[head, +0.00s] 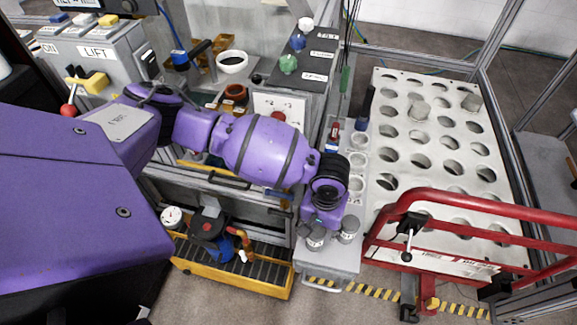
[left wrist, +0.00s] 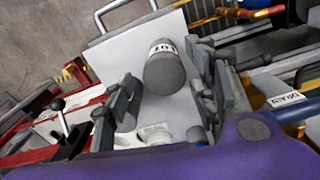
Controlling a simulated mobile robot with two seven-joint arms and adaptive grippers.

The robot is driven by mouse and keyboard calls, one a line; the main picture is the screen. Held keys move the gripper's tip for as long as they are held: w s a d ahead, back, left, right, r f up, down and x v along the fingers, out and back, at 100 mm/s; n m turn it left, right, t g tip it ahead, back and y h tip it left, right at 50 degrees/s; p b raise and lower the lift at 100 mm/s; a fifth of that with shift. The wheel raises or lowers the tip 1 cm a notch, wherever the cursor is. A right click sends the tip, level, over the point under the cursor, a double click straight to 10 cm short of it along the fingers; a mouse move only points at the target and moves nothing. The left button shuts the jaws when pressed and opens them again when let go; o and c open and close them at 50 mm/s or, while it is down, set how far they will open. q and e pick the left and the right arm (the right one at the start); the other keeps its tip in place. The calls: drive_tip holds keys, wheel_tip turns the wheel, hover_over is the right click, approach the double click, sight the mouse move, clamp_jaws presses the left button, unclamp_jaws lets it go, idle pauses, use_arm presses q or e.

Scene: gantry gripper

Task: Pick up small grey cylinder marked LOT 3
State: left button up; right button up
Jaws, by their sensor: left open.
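Two small grey cylinders with pale label bands stand at the front end of a light grey bench in the head view, a left one (head: 316,238) and a right one (head: 348,231). My left gripper (head: 326,213) is right over this end, pointing down, its fingertips mostly hidden. In the left wrist view one labelled grey cylinder (left wrist: 166,70) lies beyond and between the spread fingers of my left gripper (left wrist: 163,78). I see no contact. The label's number is too blurred to read. My right gripper is not in view.
A red tubular rail (head: 470,205) stands close on the right, before a white plate with round holes (head: 405,125). White cups (head: 357,160) line the grey bench (head: 330,262) behind the cylinders. A yellow tray (head: 235,277) sits at left.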

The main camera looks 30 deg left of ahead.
use_arm(q)
wheel_tip(320, 180, down, 5)
drive_tip(key=shift+w+r, duration=0.1)
drive_tip(key=shift+f, duration=0.25)
drive_tip(key=c, duration=1.2)
clamp_jaws()
drive_tip(key=shift+r, duration=0.15)
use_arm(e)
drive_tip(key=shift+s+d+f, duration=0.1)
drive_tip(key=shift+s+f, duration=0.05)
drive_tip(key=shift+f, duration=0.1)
